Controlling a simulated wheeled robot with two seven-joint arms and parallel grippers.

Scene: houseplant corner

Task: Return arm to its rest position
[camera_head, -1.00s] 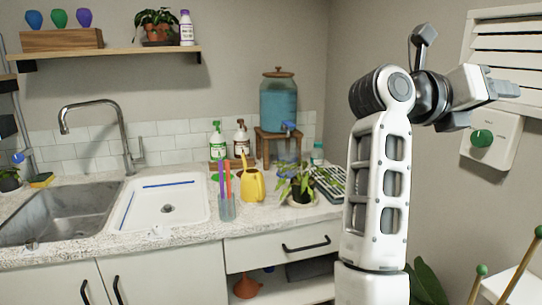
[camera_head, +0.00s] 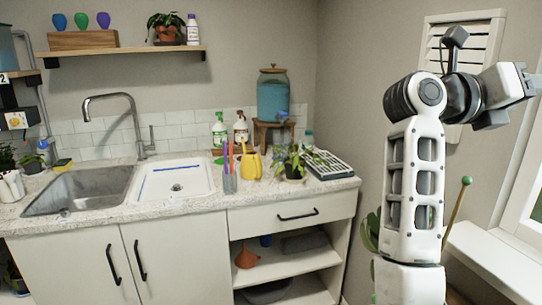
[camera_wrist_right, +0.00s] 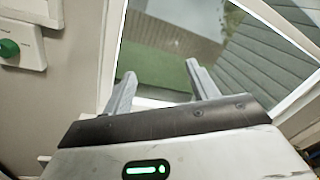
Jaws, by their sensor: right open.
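My right arm (camera_head: 415,185) stands raised at the right of the head view, bent at the elbow. Its gripper (camera_head: 528,82) points to the right, near the picture's right edge, high above the floor. In the right wrist view the two fingers of my right gripper (camera_wrist_right: 163,88) are spread apart with nothing between them. A window (camera_wrist_right: 175,45) shows behind them. My left gripper is not in any view.
A counter (camera_head: 205,200) with a sink (camera_head: 85,188), a yellow watering can (camera_head: 252,165) and potted plants is at left and centre. A window ledge (camera_head: 490,260) lies at right. A wall box with a green knob (camera_wrist_right: 10,48) shows in the wrist view.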

